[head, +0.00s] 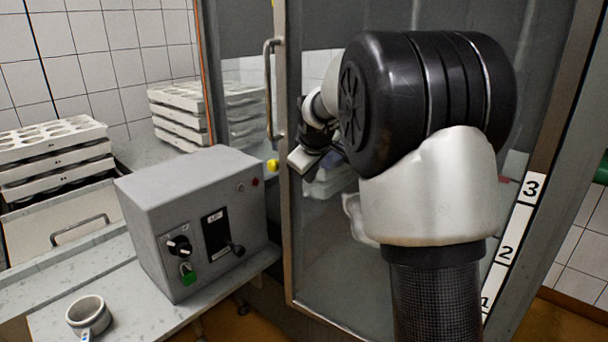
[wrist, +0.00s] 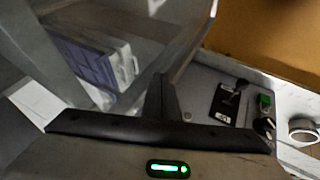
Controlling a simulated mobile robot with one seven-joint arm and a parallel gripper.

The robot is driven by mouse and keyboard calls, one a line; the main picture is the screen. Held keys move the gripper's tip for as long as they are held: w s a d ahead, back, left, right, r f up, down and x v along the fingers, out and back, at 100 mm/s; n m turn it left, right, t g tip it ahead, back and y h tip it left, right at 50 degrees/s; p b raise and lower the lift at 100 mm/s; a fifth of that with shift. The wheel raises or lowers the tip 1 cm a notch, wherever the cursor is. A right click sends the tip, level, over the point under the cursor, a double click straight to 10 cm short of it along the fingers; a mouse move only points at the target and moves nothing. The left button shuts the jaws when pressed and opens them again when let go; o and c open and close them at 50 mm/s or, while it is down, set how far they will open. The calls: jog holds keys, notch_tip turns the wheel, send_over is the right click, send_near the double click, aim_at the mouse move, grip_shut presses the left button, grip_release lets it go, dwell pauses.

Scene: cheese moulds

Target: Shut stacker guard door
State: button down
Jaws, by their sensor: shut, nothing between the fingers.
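The stacker guard door (head: 284,230) is a clear panel in a grey metal frame, with an upright bar handle (head: 270,90) on its left edge. It stands ajar, with a gap between its left edge and the cabinet post (head: 208,75). My gripper (head: 300,159) is shut and empty, close in front of the door's left frame bar, below and right of the handle. I cannot tell whether it touches the door. In the wrist view, the shut fingers (wrist: 161,88) show in front of the blurred clear panel.
A grey control box (head: 200,215) with knobs stands left of the door; it also shows in the wrist view (wrist: 222,98). A cup (head: 88,314) sits on the bench. White mould stacks (head: 55,155) stand at the left. A numbered strip (head: 508,250) runs along the right.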

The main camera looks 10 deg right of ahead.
jog(key=shift+w+d, duration=0.35)
jog(key=shift+w, duration=0.05)
